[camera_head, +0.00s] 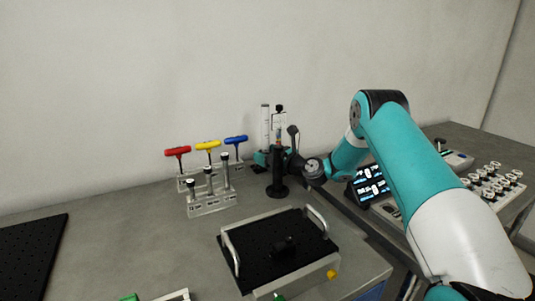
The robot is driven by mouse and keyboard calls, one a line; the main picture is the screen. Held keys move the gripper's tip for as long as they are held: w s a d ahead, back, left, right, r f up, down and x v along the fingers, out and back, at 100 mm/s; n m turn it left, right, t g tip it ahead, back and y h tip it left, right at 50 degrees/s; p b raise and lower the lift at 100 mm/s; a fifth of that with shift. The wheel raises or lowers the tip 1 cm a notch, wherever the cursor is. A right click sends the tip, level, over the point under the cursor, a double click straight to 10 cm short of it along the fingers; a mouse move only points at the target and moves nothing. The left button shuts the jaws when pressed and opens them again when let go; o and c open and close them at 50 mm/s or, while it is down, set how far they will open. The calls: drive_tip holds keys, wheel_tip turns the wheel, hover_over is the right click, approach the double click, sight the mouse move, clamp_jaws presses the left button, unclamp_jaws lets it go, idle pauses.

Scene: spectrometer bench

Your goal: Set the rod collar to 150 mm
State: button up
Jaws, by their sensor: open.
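A dark post on a black round base (278,191) stands upright at the back of the bench, left of my arm's end. A pale upright scale (265,122) stands just behind it to the left. My gripper (284,153) is open at about mid-height of the post, reaching in from the right. It is small and dark here. I cannot tell the rod collar apart from the gripper and post, nor whether the jaws touch it, and the scale marks are unreadable.
Red (177,151), yellow (208,145) and blue (236,139) T-handled drivers stand in a rack at left, behind a metal post holder (212,205). A black breadboard with handles (262,262) lies in front. A lit display (370,187) stands right.

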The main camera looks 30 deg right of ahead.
sight(268, 125)
drive_tip(key=shift+c, duration=0.4)
drive_tip(key=c, duration=1.2)
wheel_tip(268, 125, up, 10)
drive_tip(key=p, duration=0.7)
drive_tip(key=shift+r, duration=0.25)
drive_tip(key=shift+f, duration=0.15)
drive_tip(key=o, duration=1.3)
